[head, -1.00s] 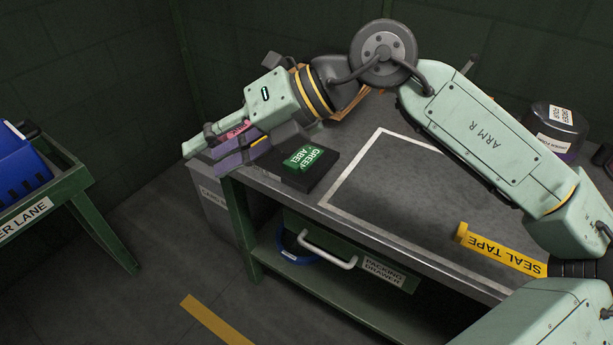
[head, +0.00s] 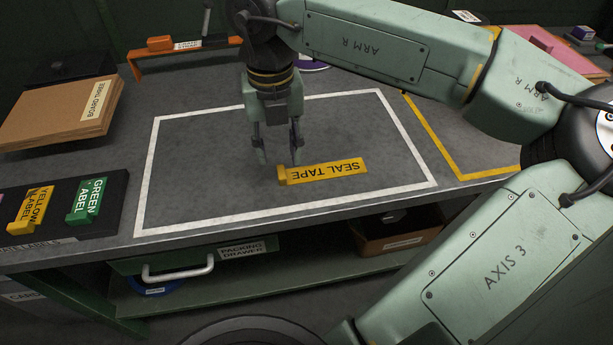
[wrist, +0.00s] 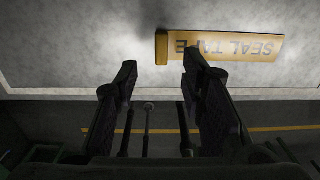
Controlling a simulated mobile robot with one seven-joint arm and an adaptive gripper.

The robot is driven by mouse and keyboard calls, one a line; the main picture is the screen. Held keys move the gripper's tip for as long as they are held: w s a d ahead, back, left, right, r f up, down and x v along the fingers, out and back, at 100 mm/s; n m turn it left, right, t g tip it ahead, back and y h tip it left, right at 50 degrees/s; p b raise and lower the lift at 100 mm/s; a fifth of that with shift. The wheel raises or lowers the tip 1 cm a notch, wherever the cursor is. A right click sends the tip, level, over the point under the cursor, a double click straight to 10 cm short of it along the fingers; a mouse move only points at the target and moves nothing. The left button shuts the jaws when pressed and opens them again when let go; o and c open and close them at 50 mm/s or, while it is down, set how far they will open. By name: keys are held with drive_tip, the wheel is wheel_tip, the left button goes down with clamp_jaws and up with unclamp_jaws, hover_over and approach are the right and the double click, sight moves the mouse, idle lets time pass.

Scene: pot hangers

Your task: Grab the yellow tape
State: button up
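The yellow seal tape (head: 325,171) lies flat on the grey table inside the white outlined rectangle, near its front line. Its raised end is at the left and its lettering reads "SEAL TAPE". My gripper (head: 279,160) points down just left of the tape's raised end, with its fingers apart and nothing between them. In the wrist view the tape (wrist: 222,46) lies beyond the fingertips, towards the upper right. The gripper (wrist: 158,75) is open there, with the right finger closest to the tape's left end.
A dark tray (head: 60,232) with a yellow label (head: 32,209) and a green label (head: 87,200) sits at the front left. A yellow outline (head: 445,150) marks the table at right. The white rectangle is otherwise clear.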

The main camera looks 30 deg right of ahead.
sight(281, 171)
wheel_tip(281, 171, down, 6)
drive_tip(key=shift+w+d+r+b, duration=0.15)
drive_tip(key=shift+r+b, duration=0.1)
drive_tip(key=shift+b, duration=0.75)
drive_tip(key=shift+r, duration=0.1)
drive_tip(key=shift+c, duration=0.6)
clamp_jaws()
